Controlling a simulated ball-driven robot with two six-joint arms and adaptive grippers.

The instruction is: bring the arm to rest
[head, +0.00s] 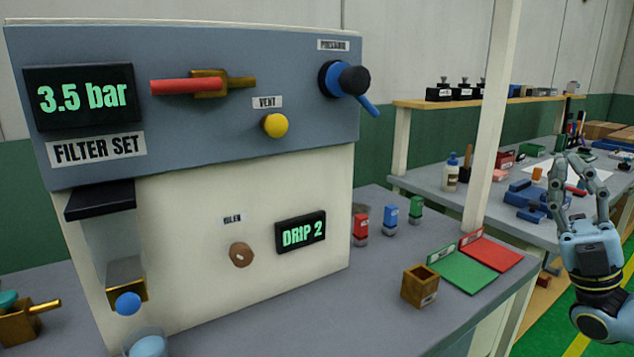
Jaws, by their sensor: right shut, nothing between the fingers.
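My right gripper (580,163) is at the right edge of the head view, raised and pointing up. Its fingers are shut and hold nothing. It is apart from the filter machine and from the bench, in front of the rear workbench in the picture. My left gripper is not in view.
The filter machine (200,220) stands on a grey bench (390,290), with a red lever (185,86) and a yellow vent knob (275,125). A green mat (462,275), a red mat (492,252) and a brass box (420,287) lie right. A white post (493,120) stands left of my gripper.

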